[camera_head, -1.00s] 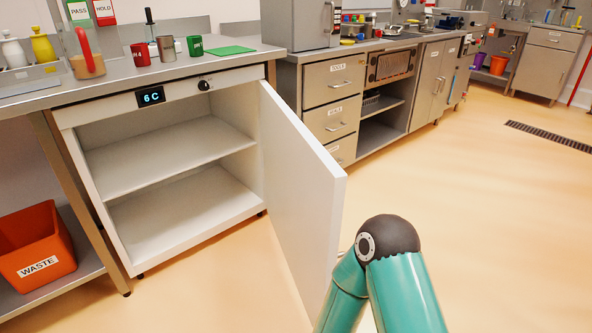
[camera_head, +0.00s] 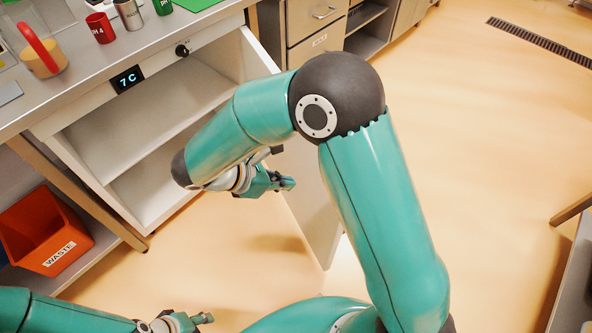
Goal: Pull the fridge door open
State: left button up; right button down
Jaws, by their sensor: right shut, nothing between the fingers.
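The white fridge (camera_head: 150,111) stands under the bench, and its inside with one shelf shows. Its display reads 7 C. The fridge door (camera_head: 314,222) is swung wide open, its free edge out over the floor. My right arm crosses in front of the fridge and hides part of the door. My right gripper (camera_head: 287,184) is shut and empty, in front of the opening near the door's inner face; I cannot tell whether it touches. My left gripper (camera_head: 203,319) is low at the bottom edge, away from the door. Its jaws are too small to tell.
An orange WASTE bin (camera_head: 45,232) sits on the low shelf at left. Open floor lies at right.

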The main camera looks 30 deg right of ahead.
pick_arm(q)
jog(key=shift+f, duration=0.2)
pick_arm(e)
jog(key=d+r+x, duration=0.1)
jog(key=r+x, duration=0.1)
jog(key=x, duration=1)
jog(key=shift+d+f, duration=0.2)
jog(key=shift+d, duration=0.3)
pick_arm(q)
jog(key=shift+s, duration=0.1)
pick_arm(e)
jog(key=shift+s+a, duration=0.15)
jog(key=shift+s, duration=0.05)
